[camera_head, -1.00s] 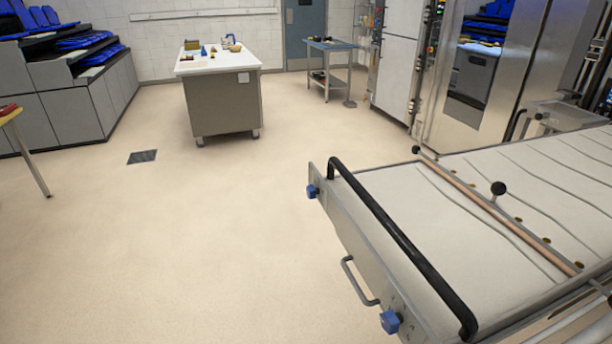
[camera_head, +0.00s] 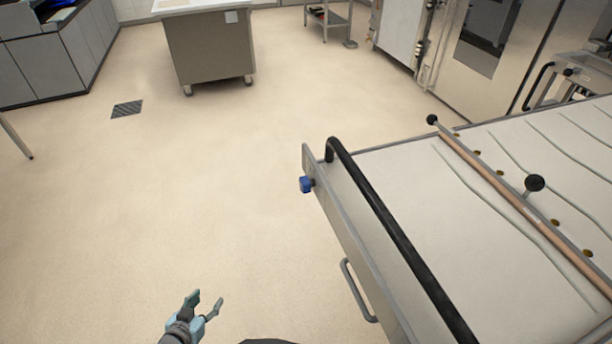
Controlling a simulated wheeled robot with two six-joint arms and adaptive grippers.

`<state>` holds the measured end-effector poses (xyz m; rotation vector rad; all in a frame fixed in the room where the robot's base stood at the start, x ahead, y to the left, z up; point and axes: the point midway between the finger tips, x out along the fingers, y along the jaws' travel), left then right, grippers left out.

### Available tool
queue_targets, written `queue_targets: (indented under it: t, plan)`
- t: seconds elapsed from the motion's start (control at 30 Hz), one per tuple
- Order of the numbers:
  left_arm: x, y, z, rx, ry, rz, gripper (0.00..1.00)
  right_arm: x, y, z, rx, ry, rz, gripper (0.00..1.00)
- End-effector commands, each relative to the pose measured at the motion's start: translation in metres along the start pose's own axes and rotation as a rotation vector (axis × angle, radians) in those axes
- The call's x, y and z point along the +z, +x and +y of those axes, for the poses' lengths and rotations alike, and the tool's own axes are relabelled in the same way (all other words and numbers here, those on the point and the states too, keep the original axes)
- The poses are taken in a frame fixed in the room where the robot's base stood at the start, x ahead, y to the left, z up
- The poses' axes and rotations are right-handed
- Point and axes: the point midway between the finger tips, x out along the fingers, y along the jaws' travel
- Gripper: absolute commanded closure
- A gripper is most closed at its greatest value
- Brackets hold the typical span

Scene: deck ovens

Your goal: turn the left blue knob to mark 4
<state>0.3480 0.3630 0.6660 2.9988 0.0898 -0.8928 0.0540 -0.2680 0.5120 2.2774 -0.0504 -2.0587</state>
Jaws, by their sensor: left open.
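One blue knob (camera_head: 306,185) shows on the far end of the front panel of the deck loader (camera_head: 352,250), left of the black handle bar. Its pointer and any mark numbers are too small to read. My left gripper (camera_head: 206,302) is at the bottom of the view, over the floor. Its fingers are apart and nothing is between them. It is well apart from the blue knob, nearer to me and to the left. My right gripper is not in view.
The black handle bar (camera_head: 400,240) runs along the loader's top edge, and a grey handle (camera_head: 357,291) sticks out from its front panel. A grey cabinet table (camera_head: 209,48) stands at the back. The floor left of the loader is clear, with a drain grate (camera_head: 127,109).

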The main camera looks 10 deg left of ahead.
Motion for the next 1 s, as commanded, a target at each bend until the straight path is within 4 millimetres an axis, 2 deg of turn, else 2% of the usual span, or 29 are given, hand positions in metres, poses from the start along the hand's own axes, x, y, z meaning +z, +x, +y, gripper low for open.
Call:
queue_targets:
  t: [0.03, 0.07, 0.1, 0.17, 0.2, 0.27, 0.33, 0.43, 0.57, 0.83, 1.0]
  plan:
    - [-0.087, 0.004, 0.001, 0.094, -0.002, 0.18, 0.5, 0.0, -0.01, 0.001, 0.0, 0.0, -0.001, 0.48]
    - [-0.135, 0.002, 0.007, 0.176, -0.008, 0.28, 0.5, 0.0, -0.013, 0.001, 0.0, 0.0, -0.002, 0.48]
    - [-0.193, -0.009, 0.02, 0.303, -0.005, 0.393, 0.5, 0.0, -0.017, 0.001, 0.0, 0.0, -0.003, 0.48]
    - [-0.265, -0.035, 0.045, 0.513, 0.02, 0.504, 0.5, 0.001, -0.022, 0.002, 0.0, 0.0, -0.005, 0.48]
    - [-0.299, -0.057, 0.062, 0.654, 0.045, 0.537, 0.5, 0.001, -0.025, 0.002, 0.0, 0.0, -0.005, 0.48]
    - [-0.332, -0.088, 0.085, 0.84, 0.094, 0.534, 0.5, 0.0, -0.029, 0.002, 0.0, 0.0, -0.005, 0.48]
    - [-0.348, -0.117, 0.103, 0.992, 0.146, 0.487, 0.5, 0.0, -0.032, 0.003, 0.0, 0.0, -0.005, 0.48]
    - [-0.352, -0.128, 0.117, 1.072, 0.171, 0.441, 0.5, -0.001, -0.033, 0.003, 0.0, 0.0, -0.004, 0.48]
    - [-0.359, -0.119, 0.14, 1.075, 0.166, 0.442, 0.5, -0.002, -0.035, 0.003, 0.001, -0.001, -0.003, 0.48]
    - [-0.379, -0.086, 0.208, 1.074, 0.162, 0.443, 0.5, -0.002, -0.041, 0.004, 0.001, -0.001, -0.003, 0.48]
    - [-0.385, -0.074, 0.232, 1.071, 0.164, 0.439, 0.5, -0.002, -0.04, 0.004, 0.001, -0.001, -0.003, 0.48]
